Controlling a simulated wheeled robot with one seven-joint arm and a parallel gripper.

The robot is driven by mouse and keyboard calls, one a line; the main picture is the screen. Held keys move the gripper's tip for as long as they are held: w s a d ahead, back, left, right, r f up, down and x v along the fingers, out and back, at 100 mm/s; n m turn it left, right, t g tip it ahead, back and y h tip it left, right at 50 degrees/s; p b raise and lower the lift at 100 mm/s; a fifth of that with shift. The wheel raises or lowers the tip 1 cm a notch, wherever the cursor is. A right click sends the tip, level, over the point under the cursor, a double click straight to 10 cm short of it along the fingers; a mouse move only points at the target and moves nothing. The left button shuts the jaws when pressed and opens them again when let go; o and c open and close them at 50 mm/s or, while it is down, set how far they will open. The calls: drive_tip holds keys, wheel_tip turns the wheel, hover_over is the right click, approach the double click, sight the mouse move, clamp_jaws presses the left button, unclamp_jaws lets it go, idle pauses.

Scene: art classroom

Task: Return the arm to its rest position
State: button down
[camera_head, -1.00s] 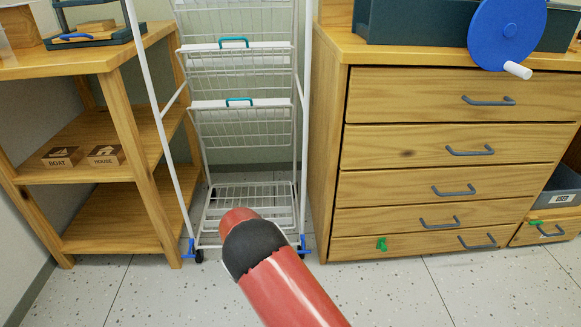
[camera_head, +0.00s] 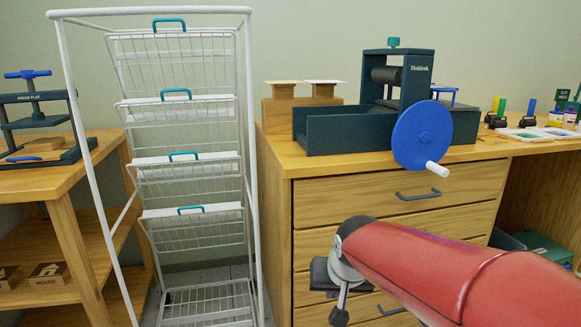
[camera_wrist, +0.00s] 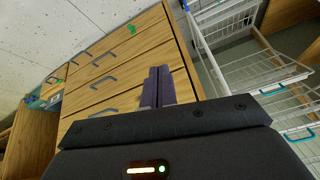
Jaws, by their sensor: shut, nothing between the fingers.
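My gripper (camera_wrist: 157,87) is shut and empty in the wrist view, its two dark fingers together in front of the wooden drawer cabinet (camera_wrist: 110,90). In the head view my red arm reaches in from the lower right. The dark gripper (camera_head: 325,285) at its end hangs partly behind the arm, before the drawers of the cabinet (camera_head: 380,200). I cannot tell whether it touches the cabinet; it looks apart from it.
A white wire drying rack (camera_head: 257,180) stands left of the cabinet. A press with a blue wheel (camera_head: 422,135) sits on the cabinet top. A wooden shelf (camera_head: 75,225) with a small press (camera_head: 45,115) is at the left. Floor (camera_wrist: 50,32) shows in the wrist view.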

drive_tip(key=s+d+r+p, duration=0.1)
drive_tip(key=s+d+r, duration=0.1)
drive_tip(key=s, duration=0.7)
drive_tip(key=s+d+r+h+p, duration=0.1)
drive_tip(key=s+d+r+p, duration=0.1)
drive_tip(key=s+d, duration=0.3)
drive_tip(key=s, duration=0.4)
drive_tip(key=shift+s, duration=0.4)
